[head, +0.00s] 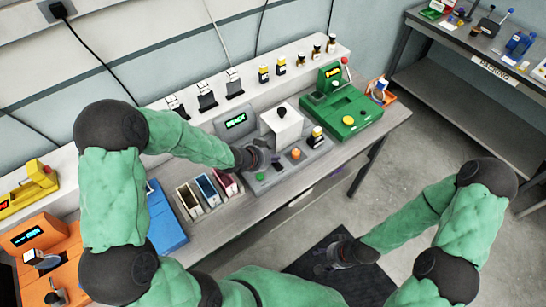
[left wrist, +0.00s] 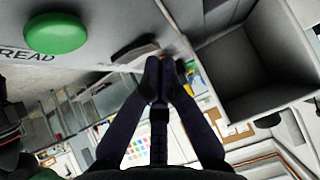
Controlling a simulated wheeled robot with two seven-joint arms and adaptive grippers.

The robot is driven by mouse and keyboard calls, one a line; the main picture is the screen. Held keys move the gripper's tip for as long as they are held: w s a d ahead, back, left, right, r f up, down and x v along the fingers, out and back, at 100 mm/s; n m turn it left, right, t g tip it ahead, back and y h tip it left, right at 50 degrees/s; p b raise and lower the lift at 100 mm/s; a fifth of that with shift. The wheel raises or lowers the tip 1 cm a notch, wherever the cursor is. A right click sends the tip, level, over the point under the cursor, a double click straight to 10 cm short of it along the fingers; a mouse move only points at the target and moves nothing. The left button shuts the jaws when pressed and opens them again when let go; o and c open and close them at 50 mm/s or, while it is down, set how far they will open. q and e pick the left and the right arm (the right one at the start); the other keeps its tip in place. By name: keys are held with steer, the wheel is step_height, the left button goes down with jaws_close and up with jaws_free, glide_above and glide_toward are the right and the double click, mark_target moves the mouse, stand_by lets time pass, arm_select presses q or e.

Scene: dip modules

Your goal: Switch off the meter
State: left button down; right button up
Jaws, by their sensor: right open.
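The grey meter (head: 287,172) stands on the bench, with a display (head: 236,121) showing lit green characters, a white box with a black knob (head: 282,112), an orange button (head: 296,154) and a green button (head: 260,176). In the left wrist view the green button (left wrist: 56,33) sits above the label READ, with a dark raised switch-like part (left wrist: 135,49) to its right. My left gripper (left wrist: 160,64) is shut and empty, its fingertips close to this dark part; contact cannot be told. My right gripper (head: 322,260) is open, low over the dark floor mat.
A green device (head: 342,110) stands right of the meter. Small bottles (head: 281,65) line the back shelf. Orange (head: 35,236) and yellow (head: 28,188) devices stand far left. Floor at right is free.

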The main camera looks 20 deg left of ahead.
arm_select(q)
steer(key=shift+f, duration=0.1)
steer(key=shift+a+f, duration=0.15)
steer(key=shift+f, duration=0.2)
steer(key=shift+w+a, duration=0.1)
steer(key=shift+s+d+r+b, duration=0.2)
steer(key=shift+s+d+b, duration=0.3)
steer(key=shift+d+b, duration=0.15)
